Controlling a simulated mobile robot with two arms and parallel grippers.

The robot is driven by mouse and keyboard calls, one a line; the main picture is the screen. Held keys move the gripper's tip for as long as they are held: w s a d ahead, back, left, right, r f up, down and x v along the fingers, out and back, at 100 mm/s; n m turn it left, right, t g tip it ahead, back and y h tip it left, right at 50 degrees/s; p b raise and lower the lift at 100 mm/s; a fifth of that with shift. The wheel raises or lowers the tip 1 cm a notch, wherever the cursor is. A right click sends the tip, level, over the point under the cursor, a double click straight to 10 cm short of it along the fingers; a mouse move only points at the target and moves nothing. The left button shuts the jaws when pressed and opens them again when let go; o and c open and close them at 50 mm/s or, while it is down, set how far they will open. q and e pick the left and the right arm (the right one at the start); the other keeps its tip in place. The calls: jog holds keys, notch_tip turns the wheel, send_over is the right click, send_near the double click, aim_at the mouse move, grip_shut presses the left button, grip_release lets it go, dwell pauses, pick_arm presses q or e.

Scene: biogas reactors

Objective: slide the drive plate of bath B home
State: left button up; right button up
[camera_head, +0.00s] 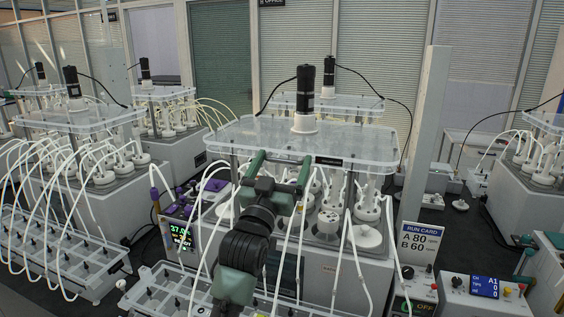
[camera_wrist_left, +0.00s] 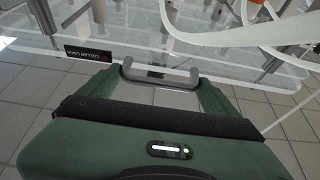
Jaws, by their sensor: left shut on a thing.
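A clear drive plate (camera_head: 290,137) lies level on top of the central bath, with a black motor (camera_head: 304,88) in a white collar on it. My left gripper (camera_head: 279,167) is at the plate's front edge. In the left wrist view, my left gripper's fingers (camera_wrist_left: 160,76) are shut on a grey U-shaped handle (camera_wrist_left: 165,83) at the front edge of the clear plate (camera_wrist_left: 30,46). A dark label (camera_wrist_left: 88,53) is on that edge beside the handle. I cannot read which bath is B. My right gripper is not seen.
A run card (camera_head: 418,242) reads A 80, B 60. Control boxes (camera_head: 487,294) stand at the lower right. A grey post (camera_head: 427,150) rises right of the plate. Similar baths stand left (camera_head: 75,118) and right.

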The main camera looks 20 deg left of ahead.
pick_arm(q)
jog(key=o, duration=1.8)
jog(key=shift+d, duration=0.1)
jog(key=shift+w, duration=0.15)
jog(key=shift+f, duration=0.1)
jog(key=b+v, duration=0.3)
jog(key=v, duration=0.4)
jog(key=shift+s+f, duration=0.15)
jog(key=shift+s, duration=0.15)
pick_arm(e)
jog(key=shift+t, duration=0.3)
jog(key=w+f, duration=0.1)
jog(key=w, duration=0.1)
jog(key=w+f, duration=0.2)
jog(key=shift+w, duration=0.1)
